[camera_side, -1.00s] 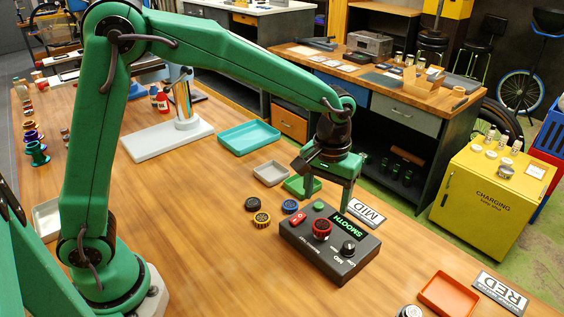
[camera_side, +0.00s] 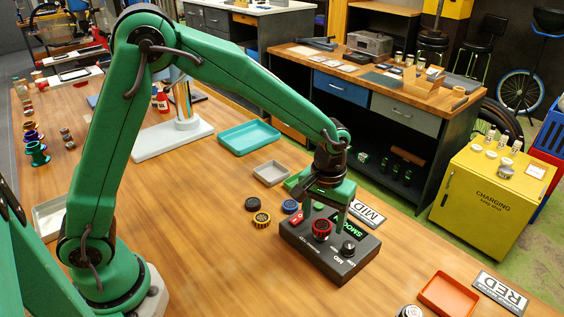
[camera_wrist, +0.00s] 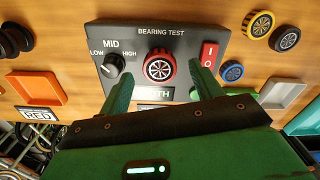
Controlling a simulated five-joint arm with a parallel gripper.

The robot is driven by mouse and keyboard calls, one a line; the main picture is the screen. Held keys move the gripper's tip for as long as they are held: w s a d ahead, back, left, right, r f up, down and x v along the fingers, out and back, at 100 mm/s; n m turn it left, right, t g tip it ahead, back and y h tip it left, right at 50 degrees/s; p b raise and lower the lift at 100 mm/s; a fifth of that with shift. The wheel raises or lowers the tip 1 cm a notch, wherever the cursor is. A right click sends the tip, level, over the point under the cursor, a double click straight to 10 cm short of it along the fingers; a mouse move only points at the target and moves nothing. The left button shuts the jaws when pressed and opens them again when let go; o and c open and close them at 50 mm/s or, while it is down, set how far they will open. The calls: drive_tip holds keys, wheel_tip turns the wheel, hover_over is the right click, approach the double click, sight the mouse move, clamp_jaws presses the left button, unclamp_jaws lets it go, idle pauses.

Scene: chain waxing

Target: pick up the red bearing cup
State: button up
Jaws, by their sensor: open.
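The red bearing cup (camera_side: 321,229) sits on top of the dark bearing test box (camera_side: 333,262), near its middle. In the wrist view the red cup (camera_wrist: 159,66) shows a spoked face, ahead of my two green fingers and between their lines. My gripper (camera_side: 326,212) is open and empty, above the back edge of the box. In the wrist view my gripper (camera_wrist: 161,90) has a finger on each side of the box's partly hidden green display (camera_wrist: 160,93). The fingers appear apart from the cup.
The box has a dark knob (camera_side: 348,247) and a red switch (camera_side: 296,217). Yellow (camera_side: 261,219), blue (camera_side: 289,206) and black (camera_side: 252,204) cups lie left of it. An orange tray (camera_side: 449,294) stands at right. Bare wood lies in front.

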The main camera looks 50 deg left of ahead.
drive_tip(key=shift+f, duration=0.7)
drive_tip(key=c, duration=1.2)
drive_tip(key=shift+r, duration=0.2)
drive_tip(key=shift+r, duration=0.2)
wheel_tip(320, 180, up, 3)
drive_tip(key=shift+r, duration=0.1)
drive_tip(key=s+d+r, duration=0.2)
drive_tip(key=s, duration=0.1)
drive_tip(key=s+d+r, duration=0.2)
drive_tip(key=s+d, duration=0.1)
drive_tip(key=s+d+r, duration=0.2)
drive_tip(key=s+r, duration=0.1)
drive_tip(key=shift+d, duration=0.25)
